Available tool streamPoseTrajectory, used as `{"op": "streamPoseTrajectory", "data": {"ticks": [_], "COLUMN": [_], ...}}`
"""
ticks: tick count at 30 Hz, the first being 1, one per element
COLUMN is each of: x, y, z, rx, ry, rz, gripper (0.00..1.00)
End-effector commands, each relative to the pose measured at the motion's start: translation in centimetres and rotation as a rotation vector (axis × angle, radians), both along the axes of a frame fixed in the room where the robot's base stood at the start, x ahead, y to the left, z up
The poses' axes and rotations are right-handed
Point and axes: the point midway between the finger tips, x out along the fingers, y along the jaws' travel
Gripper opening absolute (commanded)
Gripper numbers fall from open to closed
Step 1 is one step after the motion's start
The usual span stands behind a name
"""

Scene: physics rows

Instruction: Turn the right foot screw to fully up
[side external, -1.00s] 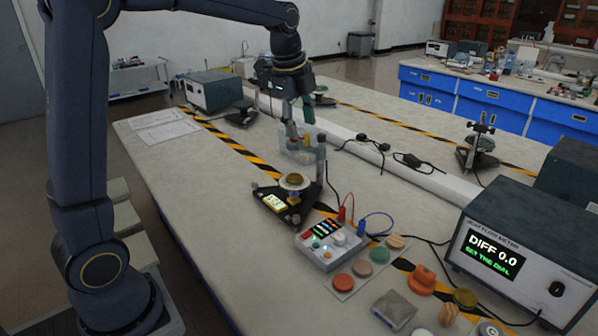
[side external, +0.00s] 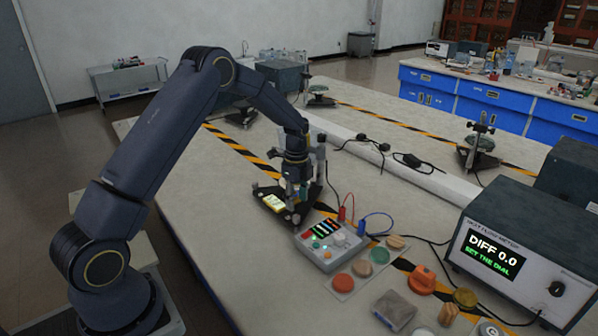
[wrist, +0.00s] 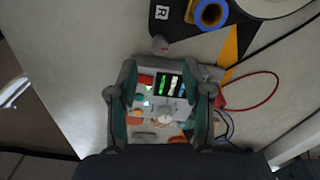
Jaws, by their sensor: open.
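In the wrist view, the base (wrist: 185,38) is at the top with a white R label (wrist: 162,12). A small grey knob, apparently the right foot screw (wrist: 160,45), is at the corner beside that label. My gripper (side external: 294,194) points down over the right part of the base. Its open fingers (wrist: 168,85) frame the control box in the wrist view, with the knob beyond the fingertips. The gripper hides part of the instrument in the side view.
A light control box (side external: 330,243) with a screen and buttons stands close to the base, with red and blue leads. Several coloured knobs, including a green one (side external: 379,256), lie nearby. A meter (side external: 520,250) reads DIFF 0.0, SET THE DIAL. Bench left of the base is clear.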

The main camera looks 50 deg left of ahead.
Motion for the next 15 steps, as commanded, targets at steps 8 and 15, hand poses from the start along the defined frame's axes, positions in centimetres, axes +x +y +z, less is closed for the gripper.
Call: {"op": "streamPoseTrajectory", "data": {"ticks": [8,15], "x": [0.0,0.0], "y": [0.0,0.0], "z": [-4.7,-5.7], "rx": [0.000,0.000], "ry": [0.002,-0.001], "rz": [-0.001,-0.001], "gripper": [0.50,0.50]}}
